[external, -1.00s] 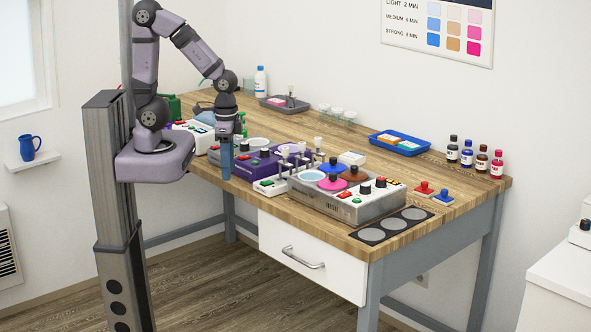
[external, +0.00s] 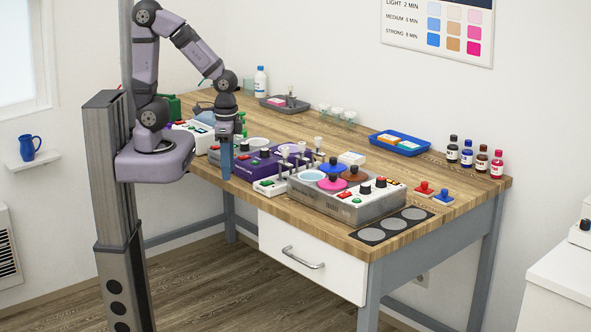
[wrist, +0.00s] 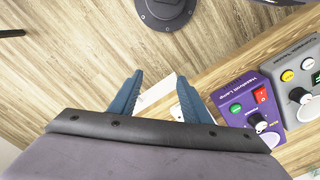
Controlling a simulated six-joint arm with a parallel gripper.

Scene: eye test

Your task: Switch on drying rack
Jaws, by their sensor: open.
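No label reading drying rack is legible. A white unit (external: 277,186) with a red and a green button and several upright posts stands near the table's front edge in the external view; I cannot tell if it is the drying rack. My gripper (external: 227,177) points down near the table's front edge, left of that unit. In the wrist view my gripper (wrist: 160,95) is open, its two blue fingers apart. A white piece shows between and behind the fingers, partly hidden. Nothing is held.
A purple unit (wrist: 246,112) with a green button, red switch and knob sits right of the fingers in the wrist view. A grey unit (wrist: 295,97) is beside it. A grey tray unit (external: 330,205) with colored lids stands right on the wooden table (external: 470,190).

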